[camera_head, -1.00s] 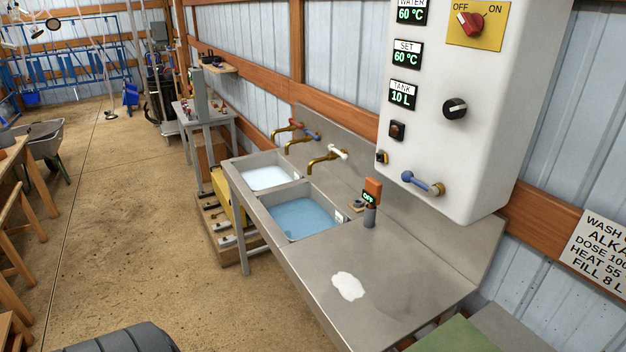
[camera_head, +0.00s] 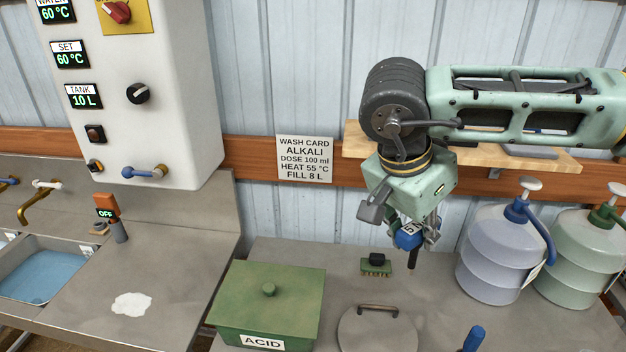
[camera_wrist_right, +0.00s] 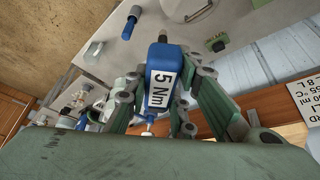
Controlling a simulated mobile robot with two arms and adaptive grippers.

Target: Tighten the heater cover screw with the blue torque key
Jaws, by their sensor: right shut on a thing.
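My right gripper (camera_head: 412,236) is shut on the blue torque key (camera_head: 407,240), above the grey bench at the right. In the right wrist view the key (camera_wrist_right: 160,62) sits between the fingers (camera_wrist_right: 158,100), with a white "5 Nm" label facing the camera. A short dark rod shows just below the gripper in the head view; I cannot tell whether it belongs to the key. The white heater box (camera_head: 160,75) hangs on the wall at the left, well apart from the gripper. I cannot make out its cover screw. My left gripper is out of view.
A green ACID box (camera_head: 262,290), a round lid with a handle (camera_head: 378,330), a small green brush (camera_head: 376,265) and two large jugs (camera_head: 495,250) stand on the bench. A wooden shelf (camera_head: 545,160) is behind my right arm. A blue handle (camera_head: 474,338) rises at the front.

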